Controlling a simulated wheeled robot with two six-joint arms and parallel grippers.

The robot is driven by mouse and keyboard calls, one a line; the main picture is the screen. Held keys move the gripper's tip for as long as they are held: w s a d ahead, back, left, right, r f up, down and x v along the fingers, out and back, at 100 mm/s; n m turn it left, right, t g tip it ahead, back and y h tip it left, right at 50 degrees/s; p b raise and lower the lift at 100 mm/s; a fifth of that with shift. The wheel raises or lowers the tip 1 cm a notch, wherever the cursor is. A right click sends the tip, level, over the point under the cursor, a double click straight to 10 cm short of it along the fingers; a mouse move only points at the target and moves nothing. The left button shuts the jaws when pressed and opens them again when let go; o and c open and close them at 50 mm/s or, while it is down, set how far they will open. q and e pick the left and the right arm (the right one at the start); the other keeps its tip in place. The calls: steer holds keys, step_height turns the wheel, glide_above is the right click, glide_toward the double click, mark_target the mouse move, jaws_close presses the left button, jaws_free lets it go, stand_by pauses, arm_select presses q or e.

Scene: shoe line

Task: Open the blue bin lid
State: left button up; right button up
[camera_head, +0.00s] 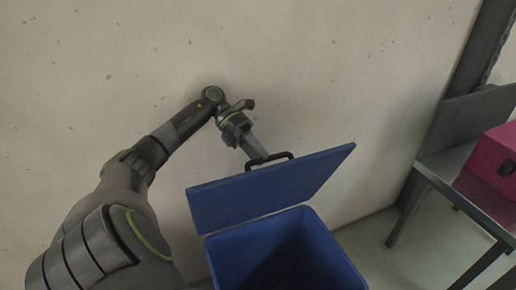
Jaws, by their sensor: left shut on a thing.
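The blue bin (327,255) stands at the lower middle of the head view, with its inside showing. Its blue lid (272,190) is raised and tilted above the opening, apart from the front rim. A black handle (282,155) sits at the lid's upper edge. My left gripper (258,156) reaches in from the left and is shut on the handle at its left part. The fingertips are partly hidden behind the lid's edge. My right gripper is not in view.
A pale speckled wall (330,60) stands behind the bin. To the right is a grey metal table (440,172) with a pink box (492,160) on it. Bare floor (395,245) lies between the bin and the table.

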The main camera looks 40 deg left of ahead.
arm_select(q)
steer(key=shift+d+r, duration=0.1)
stand_by(0.3)
step_height(320, 180, up, 10)
steer(key=b, duration=0.1)
stand_by(0.4)
stand_by(0.5)
